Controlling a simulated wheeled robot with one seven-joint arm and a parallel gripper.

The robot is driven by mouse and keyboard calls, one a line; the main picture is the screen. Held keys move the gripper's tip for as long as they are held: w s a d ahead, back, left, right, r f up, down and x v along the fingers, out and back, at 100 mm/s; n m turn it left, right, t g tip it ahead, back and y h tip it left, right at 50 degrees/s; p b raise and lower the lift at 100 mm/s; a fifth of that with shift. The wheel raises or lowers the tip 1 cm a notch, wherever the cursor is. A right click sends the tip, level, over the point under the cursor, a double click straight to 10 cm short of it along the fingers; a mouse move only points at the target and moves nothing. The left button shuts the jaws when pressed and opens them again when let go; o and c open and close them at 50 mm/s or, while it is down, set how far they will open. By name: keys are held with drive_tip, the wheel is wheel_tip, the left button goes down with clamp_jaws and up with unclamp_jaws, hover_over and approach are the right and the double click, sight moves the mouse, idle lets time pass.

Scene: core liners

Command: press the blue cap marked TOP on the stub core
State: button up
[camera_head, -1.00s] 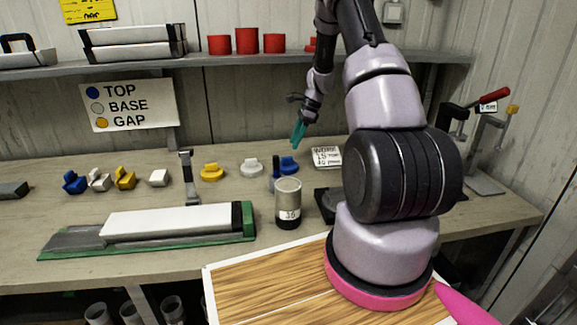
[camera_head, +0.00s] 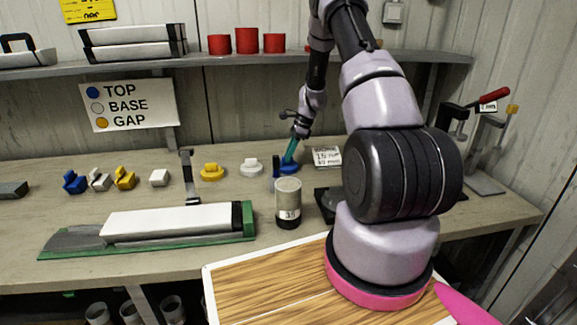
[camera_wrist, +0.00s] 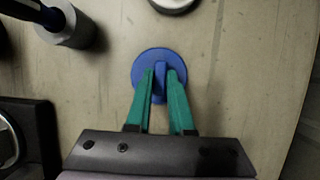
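The blue cap (camera_head: 288,170), a round disc with a raised tab, lies flat on the bench; it also shows in the wrist view (camera_wrist: 143,60). My gripper (camera_head: 290,160) is down at it, its teal fingers (camera_wrist: 162,78) on either side of the tab, with narrow gaps seeming to remain. The stub core (camera_head: 288,203) is a short grey cylinder with a dark lower band and a number label. It stands upright in front of the blue cap, with no blue cap on it. No lettering shows on the cap.
A white cap (camera_head: 251,167) and a yellow cap (camera_head: 212,172) lie left of the blue cap. A dark upright post (camera_head: 276,170) stands close by. A black stand (camera_head: 326,204) is right of the core. A sign (camera_head: 128,105) pairs blue with TOP.

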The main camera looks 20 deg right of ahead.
clamp_jaws()
drive_tip(key=shift+r, duration=3.05)
